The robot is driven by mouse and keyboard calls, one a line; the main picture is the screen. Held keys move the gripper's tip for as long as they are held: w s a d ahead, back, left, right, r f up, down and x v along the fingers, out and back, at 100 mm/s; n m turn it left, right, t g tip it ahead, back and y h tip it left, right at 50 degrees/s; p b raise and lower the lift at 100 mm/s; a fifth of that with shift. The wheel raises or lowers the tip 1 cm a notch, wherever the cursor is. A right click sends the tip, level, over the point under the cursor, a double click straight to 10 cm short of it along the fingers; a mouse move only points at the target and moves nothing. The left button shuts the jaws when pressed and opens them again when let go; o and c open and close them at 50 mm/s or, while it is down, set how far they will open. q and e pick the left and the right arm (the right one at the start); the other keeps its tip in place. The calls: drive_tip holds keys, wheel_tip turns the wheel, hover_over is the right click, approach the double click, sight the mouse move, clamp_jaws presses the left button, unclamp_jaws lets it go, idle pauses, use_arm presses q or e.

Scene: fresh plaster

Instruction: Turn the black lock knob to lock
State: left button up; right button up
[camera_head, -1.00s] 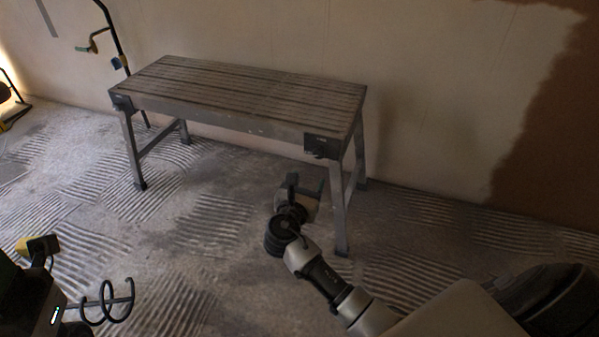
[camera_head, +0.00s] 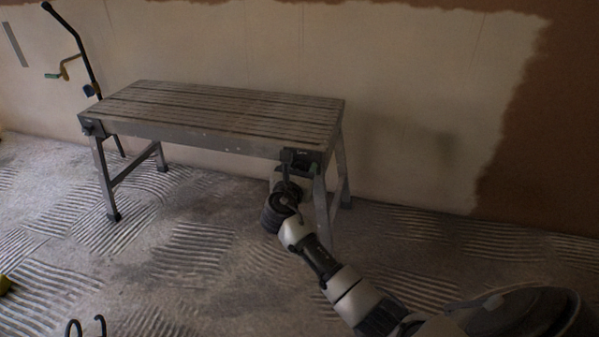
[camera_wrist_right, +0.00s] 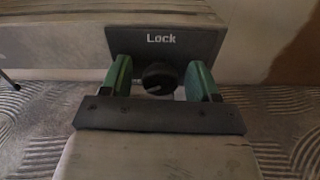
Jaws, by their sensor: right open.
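The black lock knob (camera_wrist_right: 160,78) is round with a pale pointer line and sits under a dark plate (camera_wrist_right: 164,44) marked "Lock" in the right wrist view. My right gripper (camera_wrist_right: 161,80) is open, with one green finger on each side of the knob. I cannot tell whether the fingers touch it. In the head view my right gripper (camera_head: 291,180) is at the bracket on the bench's right front corner, and the knob is hidden there. My left gripper is not in view.
The slatted grey workbench (camera_head: 220,108) stands against the plaster wall, its right front leg (camera_head: 322,205) close beside my right wrist. A black stand (camera_head: 75,45) rises behind its left end. The ridged floor in front is mostly clear.

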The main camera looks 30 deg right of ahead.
drive_tip(key=c, duration=0.9)
